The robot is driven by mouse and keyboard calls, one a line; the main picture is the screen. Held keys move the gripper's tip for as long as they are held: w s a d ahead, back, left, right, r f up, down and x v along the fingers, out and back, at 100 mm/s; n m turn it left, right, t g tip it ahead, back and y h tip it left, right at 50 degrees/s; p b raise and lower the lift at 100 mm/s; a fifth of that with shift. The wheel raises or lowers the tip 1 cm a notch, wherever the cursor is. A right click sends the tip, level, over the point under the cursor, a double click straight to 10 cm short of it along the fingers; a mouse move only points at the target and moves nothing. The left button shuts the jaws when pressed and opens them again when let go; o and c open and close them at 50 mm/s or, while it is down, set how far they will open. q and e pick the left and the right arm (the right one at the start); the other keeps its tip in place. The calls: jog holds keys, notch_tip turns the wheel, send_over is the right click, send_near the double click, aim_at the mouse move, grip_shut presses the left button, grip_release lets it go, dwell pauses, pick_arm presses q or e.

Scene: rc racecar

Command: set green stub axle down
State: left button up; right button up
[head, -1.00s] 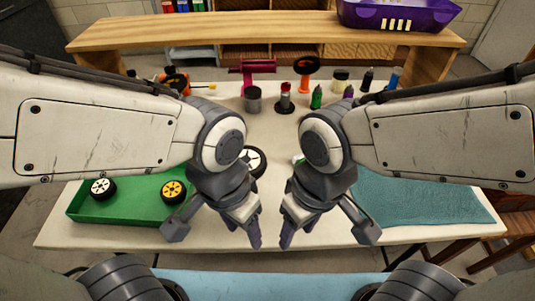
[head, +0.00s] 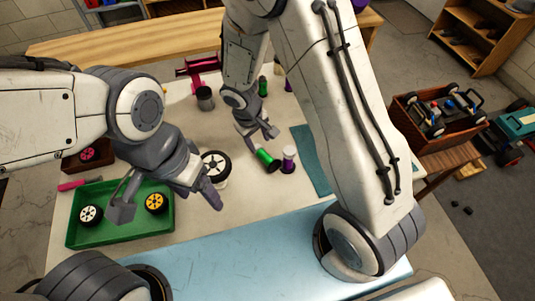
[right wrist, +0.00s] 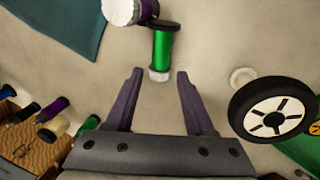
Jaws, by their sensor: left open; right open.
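A green stub axle (head: 266,160) with a black flange lies on the white tabletop, right of the black tire. In the right wrist view the green stub axle (right wrist: 162,50) lies with its white end toward my fingers and its black flange away from them. My right gripper (head: 262,141) is open and empty, just behind the axle in the head view. In the right wrist view, the right gripper's (right wrist: 158,80) fingertips stand either side of a line below the axle's white end, apart from it. My left gripper (head: 212,199) is open and empty beside the green tray.
A purple-and-white cylinder (head: 288,158) stands close beside the axle. A white-rimmed wheel (head: 215,164) is to its left. The green tray (head: 125,239) holds two wheels. A teal mat (head: 313,164) lies to the right. Several small parts stand at the back.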

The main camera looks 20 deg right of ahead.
aim_at(263, 154)
jog(key=f, duration=0.3)
jog(key=d+f+b, duration=0.1)
jog(key=f, duration=0.4)
jog(key=shift+w+d+f+b, duration=0.15)
jog(key=shift+w+f+b, duration=0.15)
jog(key=shift+w+b, duration=0.05)
jog(key=shift+r, duration=0.1)
grip_shut()
